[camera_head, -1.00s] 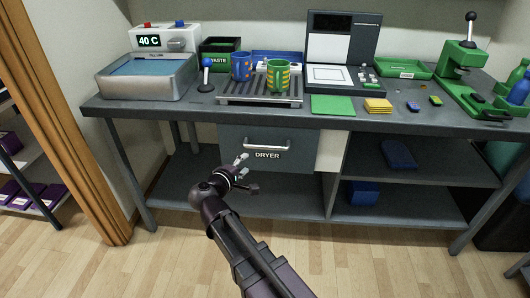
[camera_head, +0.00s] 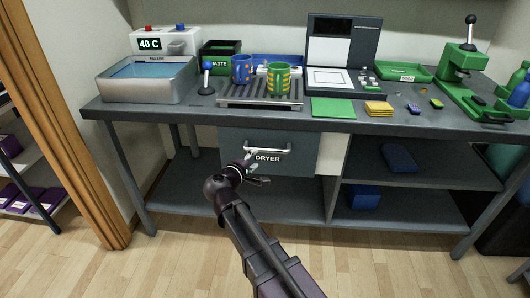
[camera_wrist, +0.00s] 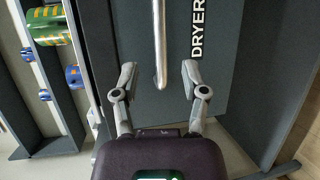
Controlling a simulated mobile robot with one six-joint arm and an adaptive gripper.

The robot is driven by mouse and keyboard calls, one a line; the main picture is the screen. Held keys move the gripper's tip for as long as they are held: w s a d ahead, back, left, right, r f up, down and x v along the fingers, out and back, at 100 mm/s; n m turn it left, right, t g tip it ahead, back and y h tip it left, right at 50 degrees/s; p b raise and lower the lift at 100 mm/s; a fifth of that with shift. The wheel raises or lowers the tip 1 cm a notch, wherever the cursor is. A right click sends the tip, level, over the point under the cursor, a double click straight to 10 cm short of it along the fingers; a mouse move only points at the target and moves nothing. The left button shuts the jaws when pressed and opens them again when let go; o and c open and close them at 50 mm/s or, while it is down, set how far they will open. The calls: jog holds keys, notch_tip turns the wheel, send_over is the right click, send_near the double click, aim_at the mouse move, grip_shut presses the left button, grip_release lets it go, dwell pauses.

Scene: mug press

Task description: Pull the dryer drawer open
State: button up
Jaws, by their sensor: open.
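The dryer drawer (camera_head: 300,160) is a grey front labelled DRYER under the bench, and it looks shut. Its silver bar handle (camera_head: 282,151) runs across the upper part of the front. In the wrist view the drawer front (camera_wrist: 222,50) fills the middle, and the handle (camera_wrist: 160,45) shows as an upright bar. My gripper (camera_head: 254,167) is open just in front of the drawer, near the left part of the handle. In the wrist view the fingers of my gripper (camera_wrist: 158,78) stand on either side of the handle's end, with gaps on both sides.
Above the drawer, the bench (camera_head: 210,112) holds a rack (camera_head: 258,104) with a blue mug (camera_head: 241,69) and a green mug (camera_head: 278,79). Open shelves (camera_head: 440,165) lie right of the drawer. The floor (camera_head: 150,265) in front is clear.

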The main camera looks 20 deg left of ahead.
aim_at(265, 151)
jog(key=b+x, duration=0.1)
jog(key=x, duration=0.7)
grip_shut()
